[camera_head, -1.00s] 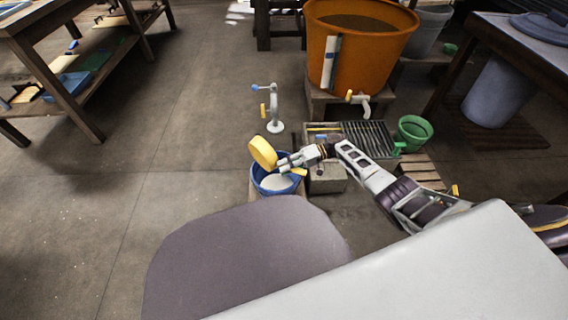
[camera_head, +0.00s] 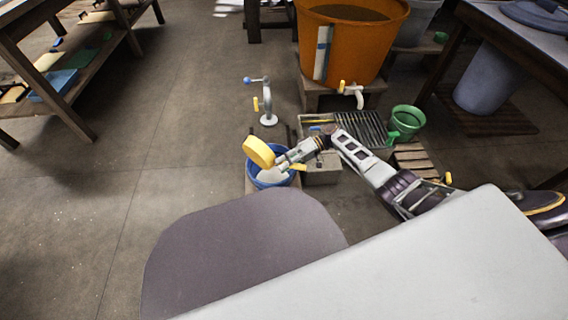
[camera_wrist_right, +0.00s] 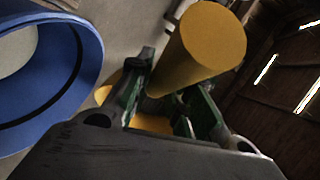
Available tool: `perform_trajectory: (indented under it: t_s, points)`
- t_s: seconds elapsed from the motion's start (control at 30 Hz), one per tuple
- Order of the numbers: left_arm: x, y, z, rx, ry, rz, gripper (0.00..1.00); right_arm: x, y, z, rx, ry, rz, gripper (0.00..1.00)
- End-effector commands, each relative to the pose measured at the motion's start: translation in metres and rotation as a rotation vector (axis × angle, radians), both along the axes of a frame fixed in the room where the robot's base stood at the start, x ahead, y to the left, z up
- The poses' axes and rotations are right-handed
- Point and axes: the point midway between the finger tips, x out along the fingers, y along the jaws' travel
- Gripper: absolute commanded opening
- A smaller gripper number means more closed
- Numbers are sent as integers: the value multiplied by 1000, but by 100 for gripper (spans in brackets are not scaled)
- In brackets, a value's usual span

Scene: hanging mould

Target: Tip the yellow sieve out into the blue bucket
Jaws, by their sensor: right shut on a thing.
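The yellow sieve (camera_head: 259,151) is tilted on its side above the left rim of the blue bucket (camera_head: 252,178). My right gripper (camera_head: 283,162) is shut on the sieve's yellow handle, whose end shows just right of the fingers. In the right wrist view a thick yellow cylinder (camera_wrist_right: 205,48), apparently the handle, sits between the green-padded fingers (camera_wrist_right: 168,95). The bucket's blue wall (camera_wrist_right: 88,62) fills the left of that view. Something whitish shows inside the bucket in the head view. The sieve's inside is hidden. My left gripper is out of view.
A grey block (camera_head: 322,172) stands right of the bucket, with a dark grate (camera_head: 360,130) and a green bucket (camera_head: 408,120) behind. A large orange tub (camera_head: 350,50) with a tap stands at the back. A grey stand with a crank (camera_head: 268,105) is behind the bucket.

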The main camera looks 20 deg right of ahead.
Motion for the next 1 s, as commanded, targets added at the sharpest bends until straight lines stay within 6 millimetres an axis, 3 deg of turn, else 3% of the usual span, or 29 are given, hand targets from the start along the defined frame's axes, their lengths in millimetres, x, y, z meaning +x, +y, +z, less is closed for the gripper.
perform_trajectory:
  t_s: [1.0]
  points:
    - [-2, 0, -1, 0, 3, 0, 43, -6, 11, 3, -153, -83, 0, 0]
